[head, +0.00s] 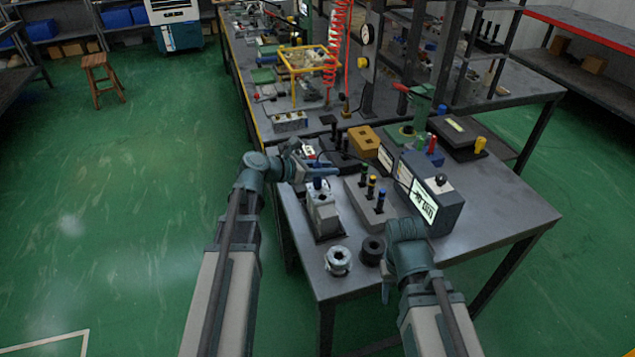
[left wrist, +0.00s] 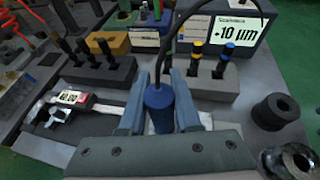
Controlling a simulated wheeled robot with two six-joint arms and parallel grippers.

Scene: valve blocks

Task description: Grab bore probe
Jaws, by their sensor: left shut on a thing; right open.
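The bore probe (left wrist: 158,103) has a dark blue body, with a black cable rising from its top. In the left wrist view it stands between the two fingers of my left gripper (left wrist: 158,108), which is shut on it. Its lower end is hidden by the gripper body. In the head view my left gripper (head: 325,172) is over the left part of the near bench, by a grey metal block (head: 322,212). My right gripper (head: 386,288) is open near the front edge of the bench, and its fingers are mostly hidden by its wrist.
A grey display box (head: 437,205) reading +10 µm stands to the right. A grey holder (head: 362,204) with several capped pins stands between it and the metal block. A silver ring (head: 338,261) and a dark ring (head: 372,250) lie near the front edge. A caliper (left wrist: 75,108) lies at left.

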